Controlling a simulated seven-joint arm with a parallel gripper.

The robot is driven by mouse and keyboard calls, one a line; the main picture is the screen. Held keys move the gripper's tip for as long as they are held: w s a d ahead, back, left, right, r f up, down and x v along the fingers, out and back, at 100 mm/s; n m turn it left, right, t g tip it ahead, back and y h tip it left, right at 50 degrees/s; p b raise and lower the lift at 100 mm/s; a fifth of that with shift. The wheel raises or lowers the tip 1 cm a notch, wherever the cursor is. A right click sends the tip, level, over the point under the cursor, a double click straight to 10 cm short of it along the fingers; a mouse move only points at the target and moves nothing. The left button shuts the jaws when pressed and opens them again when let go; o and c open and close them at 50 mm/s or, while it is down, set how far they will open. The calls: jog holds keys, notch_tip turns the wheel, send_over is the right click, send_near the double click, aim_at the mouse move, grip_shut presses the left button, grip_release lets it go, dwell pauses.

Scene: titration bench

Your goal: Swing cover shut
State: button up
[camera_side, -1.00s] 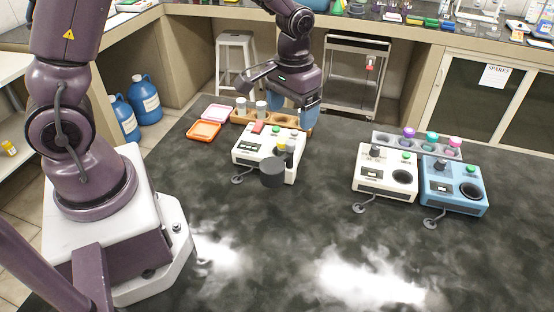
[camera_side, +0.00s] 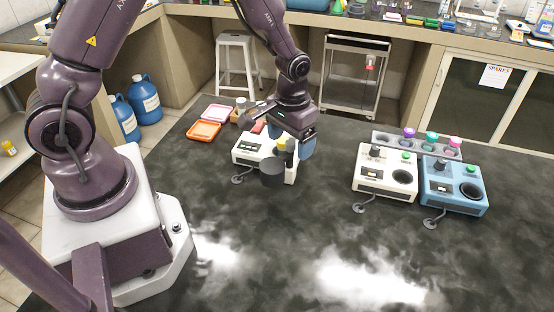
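A white instrument (camera_side: 247,158) with a small display stands on the dark bench left of centre. A dark grey round cover (camera_side: 273,174) sits at its front right corner, apparently swung out to the side. A vial with a yellow top (camera_side: 282,147) stands at the instrument's right side, behind the cover. My gripper (camera_side: 292,143) hangs over the right rear part of this instrument, pointing down. Its blue fingers look apart, one behind the vial and one to its right. I see nothing held between them. The gripper hides the rear of the instrument.
Another white instrument (camera_side: 375,185) and a blue one (camera_side: 458,196) stand to the right, with a rack of colourful-capped vials (camera_side: 416,144) behind them. An orange tray (camera_side: 204,130) lies to the left. The front of the bench is clear.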

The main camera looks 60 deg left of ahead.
jog(key=c, duration=1.3)
jog(key=m, duration=0.5)
jog(key=shift+m, duration=0.3)
jog(key=m, duration=0.6)
jog(key=shift+m, duration=0.4)
jog(key=m, duration=0.5)
jog(key=shift+a, duration=0.1)
jog(key=m, duration=0.6)
jog(key=shift+m, duration=0.3)
jog(key=o, duration=1.3)
jog(key=shift+o, duration=0.2)
jog(key=shift+r, duration=0.1)
